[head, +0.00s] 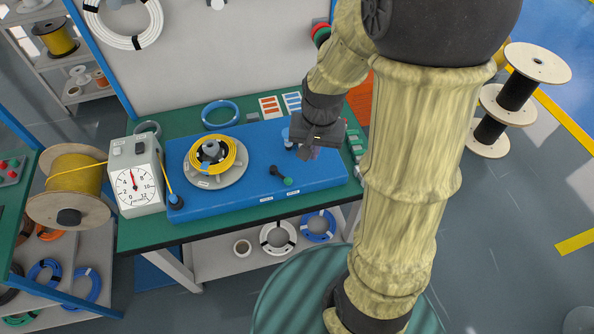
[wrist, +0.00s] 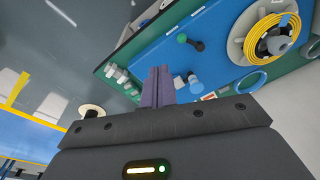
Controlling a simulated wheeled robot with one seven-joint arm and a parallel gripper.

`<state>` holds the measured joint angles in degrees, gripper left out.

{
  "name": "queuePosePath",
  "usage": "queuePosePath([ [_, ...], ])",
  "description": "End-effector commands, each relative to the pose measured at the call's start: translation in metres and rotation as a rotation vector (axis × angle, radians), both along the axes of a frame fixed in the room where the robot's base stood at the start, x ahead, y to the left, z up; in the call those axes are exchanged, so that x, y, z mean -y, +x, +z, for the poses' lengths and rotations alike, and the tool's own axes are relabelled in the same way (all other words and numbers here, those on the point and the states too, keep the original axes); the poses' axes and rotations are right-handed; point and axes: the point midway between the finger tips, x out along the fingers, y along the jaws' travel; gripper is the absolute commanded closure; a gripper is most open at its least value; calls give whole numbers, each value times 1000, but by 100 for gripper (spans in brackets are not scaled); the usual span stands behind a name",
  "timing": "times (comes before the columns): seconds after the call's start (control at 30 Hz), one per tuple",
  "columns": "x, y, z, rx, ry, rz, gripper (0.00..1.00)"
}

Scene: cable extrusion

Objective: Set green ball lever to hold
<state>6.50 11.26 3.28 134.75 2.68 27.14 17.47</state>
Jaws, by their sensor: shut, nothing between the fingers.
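The green ball lever (head: 288,181) has a short black arm with a green ball at its end. It sits near the front edge of the blue panel (head: 330,176), its ball pointing toward the front right in the head view. In the wrist view the green ball lever (wrist: 184,39) is beyond my fingertips, near the panel's edge. My gripper (head: 306,153) is above the panel, behind and to the right of the lever, apart from it. Its fingers (wrist: 158,72) are shut together and empty. Small white labels (head: 266,199) on the panel's front edge are too small to read.
A blue knob (wrist: 195,86) stands close to my fingers and is partly hidden in the head view. A reel with a yellow coil (head: 215,157) sits left on the panel. A dial gauge (head: 134,186) and a cable spool (head: 72,183) stand further left.

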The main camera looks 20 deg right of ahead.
Motion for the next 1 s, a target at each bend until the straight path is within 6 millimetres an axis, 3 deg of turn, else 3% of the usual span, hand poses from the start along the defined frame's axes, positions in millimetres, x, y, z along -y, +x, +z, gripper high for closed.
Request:
queuePosePath([
  [0.03, 7, 16, -13, -35, 26, -107, 100],
  [0.2, 25, 60, -47, -152, 116, -474, 100],
  [0.4, 42, 93, -77, -258, 192, -790, 100],
  [0.53, 45, 99, -83, -284, 208, -859, 100],
  [1.0, 43, 98, -91, -286, 207, -859, 100],
])
